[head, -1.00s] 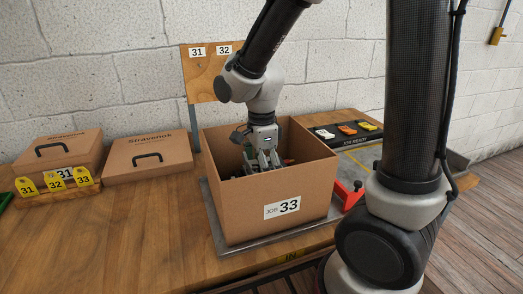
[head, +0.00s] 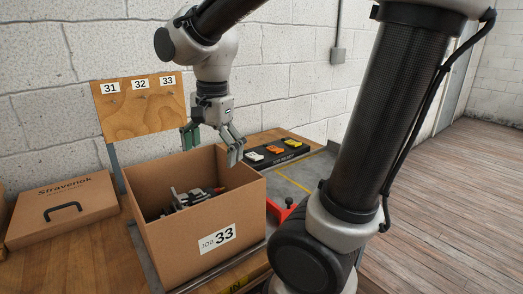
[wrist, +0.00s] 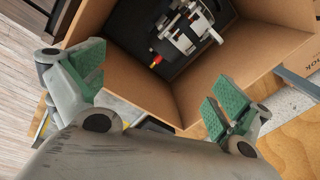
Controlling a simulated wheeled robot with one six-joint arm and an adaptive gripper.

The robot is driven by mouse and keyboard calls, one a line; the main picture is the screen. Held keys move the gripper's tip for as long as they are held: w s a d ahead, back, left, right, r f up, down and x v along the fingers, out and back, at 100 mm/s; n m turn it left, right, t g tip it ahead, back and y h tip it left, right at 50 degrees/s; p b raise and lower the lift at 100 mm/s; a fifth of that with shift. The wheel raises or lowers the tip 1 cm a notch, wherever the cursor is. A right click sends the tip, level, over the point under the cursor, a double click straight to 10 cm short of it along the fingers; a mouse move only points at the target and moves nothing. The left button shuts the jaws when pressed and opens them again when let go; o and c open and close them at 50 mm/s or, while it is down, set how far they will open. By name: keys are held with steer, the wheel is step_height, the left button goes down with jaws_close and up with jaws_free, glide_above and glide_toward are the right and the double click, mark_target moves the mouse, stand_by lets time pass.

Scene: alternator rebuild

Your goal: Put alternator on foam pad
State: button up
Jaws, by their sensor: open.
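The alternator (head: 190,197), silver and dark with a red-tipped part, sits inside the open cardboard box (head: 208,240) labelled JOB 33. In the wrist view the alternator (wrist: 187,27) lies on a dark, flat surface (wrist: 133,22) at the box bottom, which looks like the foam pad. My gripper (head: 211,148) is above the box at about rim height. It is open and empty, its green-padded fingers spread wide and apart from the alternator. The wrist view also shows both fingers (wrist: 158,85) with nothing between them. The alternator's underside is hidden.
A wooden board (head: 140,108) with tags 31, 32 and 33 stands behind the box. A closed Stravenok case (head: 62,208) is at left. A black tray (head: 275,152) with coloured pieces and a red fixture (head: 282,212) are at right. The box walls surround the alternator.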

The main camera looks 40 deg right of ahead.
steer(key=s+d+r+n+t, duration=0.1)
steer(key=s+d+n+t, duration=0.2)
steer(key=s+d+n, duration=0.6)
steer(key=s+n, duration=0.1)
steer(key=n, duration=0.3)
steer(key=shift+d+r, duration=0.25)
steer(key=shift+r, duration=0.1)
